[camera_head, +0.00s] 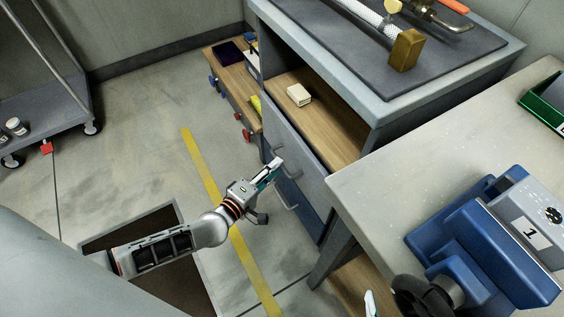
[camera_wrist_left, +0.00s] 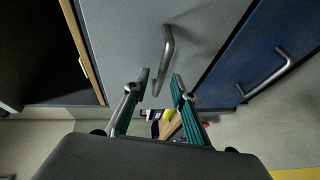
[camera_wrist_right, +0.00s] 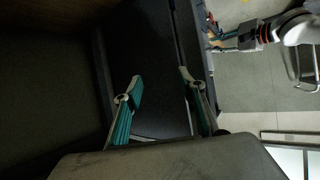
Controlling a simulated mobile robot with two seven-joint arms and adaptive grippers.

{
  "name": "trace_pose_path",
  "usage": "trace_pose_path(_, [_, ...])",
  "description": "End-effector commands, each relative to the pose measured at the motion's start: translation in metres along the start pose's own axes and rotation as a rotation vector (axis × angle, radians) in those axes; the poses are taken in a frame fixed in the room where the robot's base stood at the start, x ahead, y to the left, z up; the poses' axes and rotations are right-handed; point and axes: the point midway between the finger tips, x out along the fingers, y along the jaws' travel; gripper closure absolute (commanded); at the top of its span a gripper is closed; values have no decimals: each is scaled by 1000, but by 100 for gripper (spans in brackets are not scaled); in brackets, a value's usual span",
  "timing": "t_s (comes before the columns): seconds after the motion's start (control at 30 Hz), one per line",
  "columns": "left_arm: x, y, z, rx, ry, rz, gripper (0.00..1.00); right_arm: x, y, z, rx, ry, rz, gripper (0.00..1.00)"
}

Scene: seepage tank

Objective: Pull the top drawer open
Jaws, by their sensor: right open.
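The top drawer has a grey front (camera_head: 299,140) below the open wooden shelf of the bench cabinet, and it looks closed. My left gripper (camera_head: 274,168) is at that front and hides part of its handle. In the left wrist view the grey front (camera_wrist_left: 110,45) carries a bent metal handle (camera_wrist_left: 167,50). The open fingers of my left gripper (camera_wrist_left: 162,84) point at it, with the handle's near end between or just ahead of the tips; contact cannot be told. My right gripper (camera_wrist_right: 160,84) is open and empty beside dark surfaces in the right wrist view.
A blue drawer (camera_head: 300,207) with its own handle (camera_wrist_left: 266,76) lies below the grey one. A grey table (camera_head: 385,180) with a blue device (camera_head: 480,255) stands at the right.

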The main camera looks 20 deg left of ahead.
Motion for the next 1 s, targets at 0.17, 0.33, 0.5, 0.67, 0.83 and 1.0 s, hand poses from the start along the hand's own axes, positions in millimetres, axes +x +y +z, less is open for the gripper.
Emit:
trace_pose_path(0.17, [22,-5,1,-2,0,-5,74,2,-3,0,18,5,-5,60])
trace_pose_path(0.33, [32,-3,1,-1,-1,-4,74,2,-4,-4,25,14,-6,60])
trace_pose_path(0.5, [33,-2,1,0,-1,-2,74,2,-4,-5,25,17,-6,60])
trace_pose_path(0.67, [33,-1,1,0,-1,-2,90,2,-4,-5,25,17,-6,60])
trace_pose_path(0.83, [33,-2,1,0,-1,-2,100,2,-4,-5,25,17,-6,60])
trace_pose_path(1.0, [30,-3,-1,1,-1,-3,100,2,-4,-6,25,17,-6,60])
